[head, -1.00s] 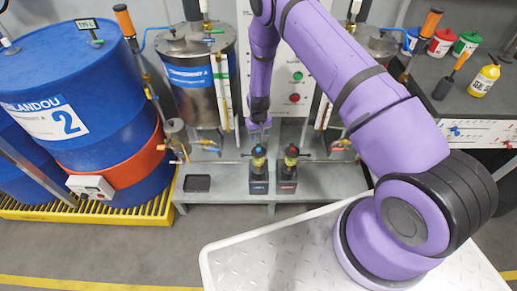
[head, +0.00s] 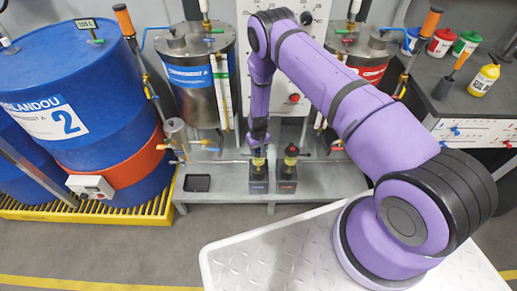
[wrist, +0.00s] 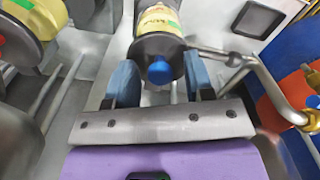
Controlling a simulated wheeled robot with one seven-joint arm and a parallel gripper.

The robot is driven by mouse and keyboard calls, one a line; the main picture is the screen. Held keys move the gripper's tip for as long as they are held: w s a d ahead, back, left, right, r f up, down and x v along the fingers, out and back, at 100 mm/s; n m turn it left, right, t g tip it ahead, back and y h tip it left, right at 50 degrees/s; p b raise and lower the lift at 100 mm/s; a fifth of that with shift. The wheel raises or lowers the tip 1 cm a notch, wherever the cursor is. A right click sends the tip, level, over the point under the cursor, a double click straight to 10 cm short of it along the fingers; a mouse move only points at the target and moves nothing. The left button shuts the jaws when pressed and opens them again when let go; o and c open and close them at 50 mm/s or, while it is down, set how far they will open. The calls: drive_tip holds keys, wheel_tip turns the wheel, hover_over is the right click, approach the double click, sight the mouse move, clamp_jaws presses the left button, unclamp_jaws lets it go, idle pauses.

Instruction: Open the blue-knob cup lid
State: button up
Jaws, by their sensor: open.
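The cup lid with the blue knob (wrist: 160,72) shows in the wrist view, a dark round lid with the knob in its middle. Its cup body has a yellow label (wrist: 158,22). In the head view this cup (head: 258,172) stands on a blue-marked block on the grey bench, partly hidden by my gripper. My gripper (wrist: 160,72) is open, with one blue-grey finger on each side of the lid. I cannot tell whether the fingers touch it. In the head view my gripper (head: 258,147) is directly over the cup.
A second, similar cup (head: 290,158) stands close on the right, on a red-marked block. A metal pipe with a handle (wrist: 225,55) runs right beside the lid in the wrist view. A small black tray (head: 197,183) lies on the bench at left. Steel tanks (head: 200,85) stand behind.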

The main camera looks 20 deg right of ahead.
clamp_jaws()
drive_tip(key=shift+w+r+g, duration=0.25)
drive_tip(key=shift+r+g, duration=0.1)
drive_tip(key=shift+g, duration=0.45)
unclamp_jaws()
wheel_tip(320, 180, up, 7)
drive_tip(key=w, duration=0.1)
drive_tip(key=shift+d+r, duration=0.2)
